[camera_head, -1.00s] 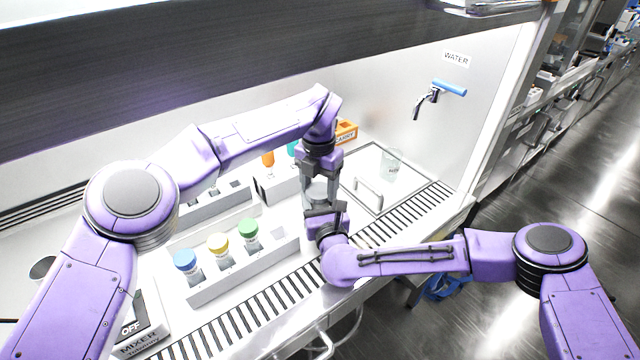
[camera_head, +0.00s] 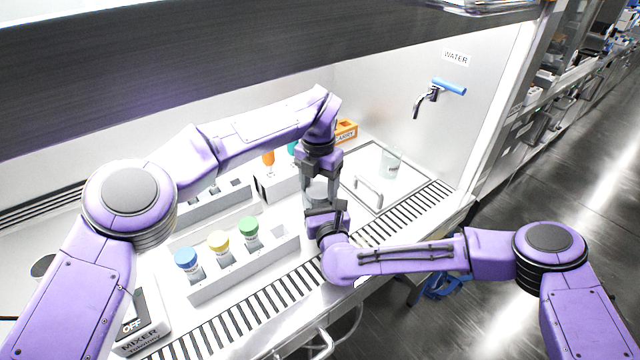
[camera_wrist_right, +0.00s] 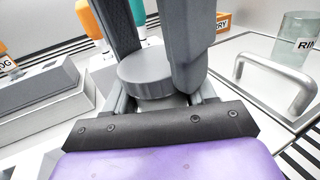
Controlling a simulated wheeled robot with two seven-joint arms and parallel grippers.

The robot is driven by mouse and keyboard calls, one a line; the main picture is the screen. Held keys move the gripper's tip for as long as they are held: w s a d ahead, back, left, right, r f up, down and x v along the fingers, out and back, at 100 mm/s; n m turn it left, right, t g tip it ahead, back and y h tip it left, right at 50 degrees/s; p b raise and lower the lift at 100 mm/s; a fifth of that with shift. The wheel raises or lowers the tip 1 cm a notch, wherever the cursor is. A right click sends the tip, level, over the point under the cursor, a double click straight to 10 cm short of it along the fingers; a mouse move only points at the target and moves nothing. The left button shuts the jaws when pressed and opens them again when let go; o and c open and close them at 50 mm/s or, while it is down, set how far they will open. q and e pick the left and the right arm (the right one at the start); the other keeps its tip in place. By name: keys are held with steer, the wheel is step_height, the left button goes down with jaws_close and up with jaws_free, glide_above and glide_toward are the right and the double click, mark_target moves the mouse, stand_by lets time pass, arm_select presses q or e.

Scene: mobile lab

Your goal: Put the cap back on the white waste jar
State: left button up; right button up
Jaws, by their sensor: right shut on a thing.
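The jar (camera_head: 316,192) stands on the bench and is largely hidden by my grippers. The round grey cap (camera_wrist_right: 146,73) is at the top of the jar in the right wrist view, and looks roughly level; its seating on the rim is hidden. My left gripper (camera_head: 319,172) comes from above, its dark fingers (camera_wrist_right: 158,62) on either side of the cap. I cannot tell whether they press on it. My right gripper (camera_head: 321,209) comes in low from the front and is shut on the jar, below the cap.
A front rack (camera_head: 243,271) holds blue-, yellow- and green-capped vials. A back rack (camera_head: 220,203), an orange box (camera_head: 346,131), a glass beaker (camera_head: 391,162) and a metal handle (camera_head: 369,190) stand nearby. A mixer (camera_head: 140,335) is front left; a slatted grille (camera_head: 270,310) runs along the front edge.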

arm_select(q)
steer(key=shift+s+f, duration=0.15)
steer(key=shift+f, duration=0.3)
arm_select(e)
steer(key=shift+a+r, duration=0.2)
steer(key=shift+r, duration=0.15)
arm_select(q)
step_height(320, 180, up, 4)
steer(key=shift+f, duration=0.1)
arm_select(e)
steer(key=shift+w+f, duration=0.1)
steer(key=shift+f, duration=0.15)
arm_select(q)
steer(key=shift+r, duration=0.2)
arm_select(e)
steer(key=shift+d, duration=0.15)
arm_select(q)
steer(key=c, duration=1)
steer(key=shift+c, duration=0.2)
steer(key=shift+f, duration=0.1)
arm_select(e)
steer(key=shift+f, duration=0.1)
arm_select(q)
steer(key=shift+f, duration=0.9)
steer(key=shift+w, duration=0.2)
